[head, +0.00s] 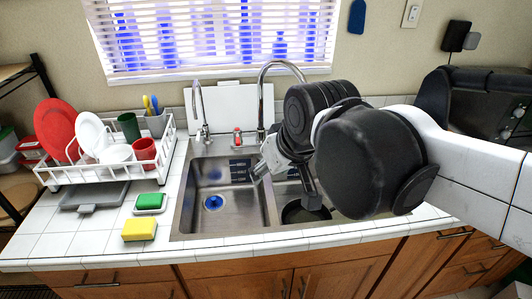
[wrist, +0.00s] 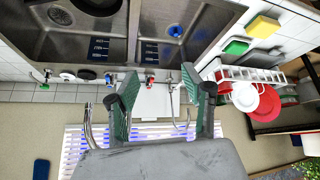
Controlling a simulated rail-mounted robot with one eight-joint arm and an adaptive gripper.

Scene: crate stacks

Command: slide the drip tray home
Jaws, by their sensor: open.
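The grey drip tray (head: 95,196) lies on the tiled counter at the left, partly under the white dish rack (head: 62,176). Its front part, with a small tab, sticks out past the rack's front; its back part is hidden under the rack. In the wrist view, which is upside down, the tray (wrist: 258,58) shows at the right beside the rack. My gripper (head: 284,180) is over the sink, well to the right of the tray. Its two green-padded fingers (wrist: 158,75) are spread apart with nothing between them.
A green sponge (head: 149,202) and a yellow sponge (head: 139,229) lie right of the tray. The rack holds plates, cups and utensils. The double sink (head: 212,190) has tall faucets behind it and a dark pan (head: 303,212) in its right basin.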

